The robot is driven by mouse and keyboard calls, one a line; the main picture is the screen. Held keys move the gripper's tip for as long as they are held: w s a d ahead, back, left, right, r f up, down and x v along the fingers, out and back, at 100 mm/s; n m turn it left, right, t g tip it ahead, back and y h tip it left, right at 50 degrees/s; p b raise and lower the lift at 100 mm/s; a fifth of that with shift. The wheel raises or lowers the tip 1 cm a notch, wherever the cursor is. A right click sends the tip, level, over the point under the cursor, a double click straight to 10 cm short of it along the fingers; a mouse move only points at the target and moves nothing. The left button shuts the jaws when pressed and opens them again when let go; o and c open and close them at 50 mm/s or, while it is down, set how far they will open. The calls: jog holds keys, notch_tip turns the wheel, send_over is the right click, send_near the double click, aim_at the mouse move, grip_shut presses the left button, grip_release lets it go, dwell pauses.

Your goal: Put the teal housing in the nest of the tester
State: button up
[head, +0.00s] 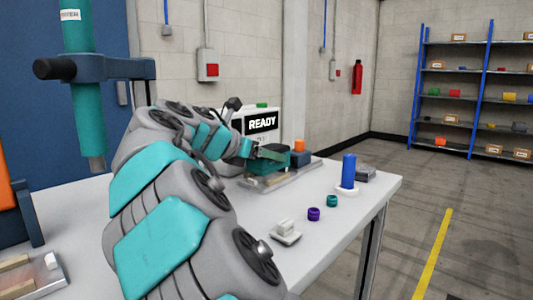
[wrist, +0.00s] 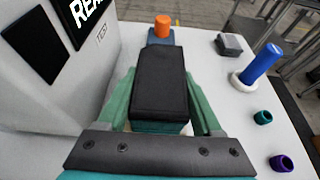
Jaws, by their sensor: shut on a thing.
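The tester (head: 262,122) is a white box at the back of the table with a lit READY screen; part of it shows at the left in the wrist view (wrist: 62,75). My gripper (head: 270,154) is in front of it, low over a light grey plate (head: 283,184). In the wrist view its green fingers (wrist: 160,108) are on both sides of the teal housing (wrist: 160,127), which has a dark top face and teal lower side. The housing also shows under the fingers in the head view (head: 262,168). The nest is hidden; I cannot tell whether the housing touches it.
An orange button (head: 299,146) on a blue-grey box stands just beyond. To the right are a blue post (head: 348,170) on a white base, a dark grey block (head: 366,174), a teal ring (head: 332,200) and a purple ring (head: 314,213). A white switch-like piece (head: 286,231) lies nearer.

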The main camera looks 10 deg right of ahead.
jog(key=shift+f, duration=1)
dwell(1.4)
jog(key=o, duration=1.5)
jog(key=shift+a, duration=0.1)
jog(key=v, duration=0.7)
jog(key=shift+s+a+r, duration=0.1)
jog(key=shift+s+a, duration=0.1)
jog(key=shift+a, duration=0.1)
